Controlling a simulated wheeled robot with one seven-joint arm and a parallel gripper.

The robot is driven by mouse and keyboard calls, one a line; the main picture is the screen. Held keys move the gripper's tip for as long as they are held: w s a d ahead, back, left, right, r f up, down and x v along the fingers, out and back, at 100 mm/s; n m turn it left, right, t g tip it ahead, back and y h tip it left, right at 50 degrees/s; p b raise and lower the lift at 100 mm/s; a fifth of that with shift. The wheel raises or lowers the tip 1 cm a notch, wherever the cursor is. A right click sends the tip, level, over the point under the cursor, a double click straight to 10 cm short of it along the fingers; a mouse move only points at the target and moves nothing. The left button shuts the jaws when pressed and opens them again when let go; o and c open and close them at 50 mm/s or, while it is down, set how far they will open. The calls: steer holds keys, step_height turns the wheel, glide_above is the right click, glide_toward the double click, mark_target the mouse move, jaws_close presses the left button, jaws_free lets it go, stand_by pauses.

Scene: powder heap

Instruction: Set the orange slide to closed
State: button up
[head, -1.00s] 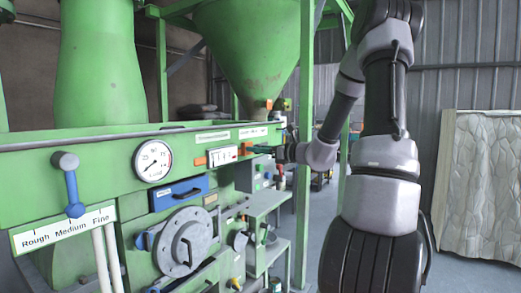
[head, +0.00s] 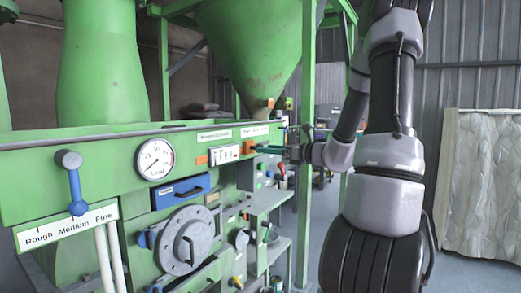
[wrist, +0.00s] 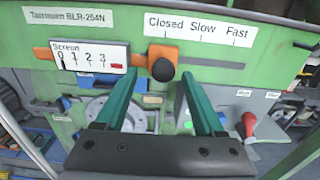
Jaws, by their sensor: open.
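The orange slide (wrist: 150,57) with its black round knob (wrist: 163,69) sits on the green panel in the wrist view. The knob stands below the "Closed" mark of the white label (wrist: 200,29), which also reads "Slow" and "Fast" to the right. In the head view the slide (head: 248,147) is a small orange patch. My gripper (wrist: 160,77) is open in front of the panel, its teal fingers on either side of the knob's place in the picture. Neither finger visibly touches the knob. My gripper (head: 262,149) also shows in the head view.
A white "Screen" scale (wrist: 90,57) with numbers lies left of the slide. A red-handled lever (wrist: 247,125) is at lower right. The head view shows a load gauge (head: 155,160), a blue lever (head: 75,190) and a round hatch (head: 185,240). Open floor (head: 460,275) lies to the right.

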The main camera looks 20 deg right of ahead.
steer(key=v, duration=0.6)
stand_by(0.3)
steer(key=s+a+f+n+g+h, duration=0.1)
steer(key=s+a+n+g+h, duration=0.1)
steer(key=s+a+n+g, duration=1)
steer(key=s+r+n+t+h, duration=0.5)
steer(key=s+n, duration=0.4)
steer(key=n, duration=0.3)
steer(key=shift+s+d+r+h, duration=0.3)
steer(key=shift+s+r+h, duration=0.15)
steer(key=shift+h, duration=0.55)
